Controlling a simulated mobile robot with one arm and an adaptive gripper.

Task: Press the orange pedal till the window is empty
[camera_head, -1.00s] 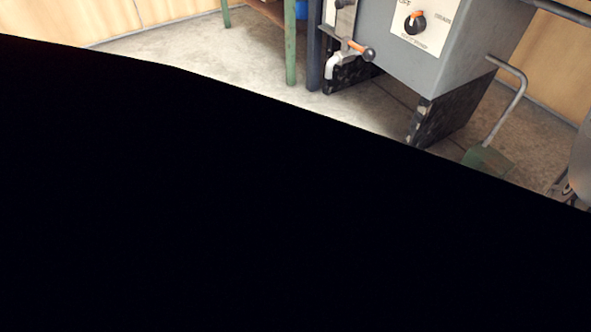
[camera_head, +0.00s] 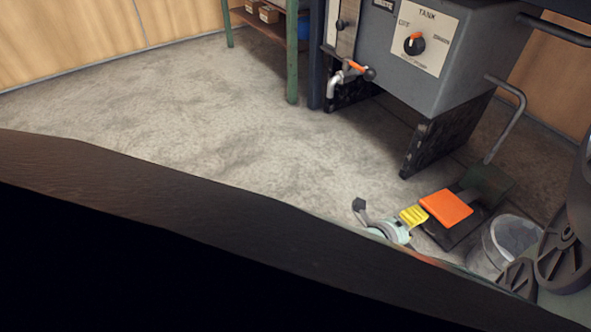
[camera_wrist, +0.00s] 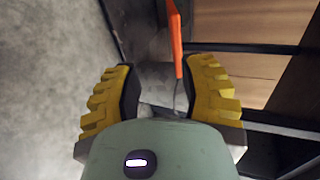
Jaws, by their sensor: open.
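The orange pedal (camera_head: 446,208) sits on a dark base on the floor at the lower right of the head view, in front of the tank. In the wrist view the orange pedal (camera_wrist: 175,38) shows nearly edge-on, ahead of the fingers. My gripper (camera_wrist: 160,76) is open and empty, its yellow ribbed fingers apart. In the head view its yellow finger is just left of the pedal; contact cannot be told. The grey tank (camera_head: 400,70) has a narrow light panel at its left, possibly the window (camera_head: 341,28); its level cannot be read.
A metal bucket (camera_head: 512,238) stands right of the pedal. An orange-handled tap (camera_head: 355,70) and a knob (camera_head: 414,43) are on the tank. A bent grey pipe (camera_head: 512,110) comes down behind the pedal. The floor to the left is clear. A dark shape blocks the lower head view.

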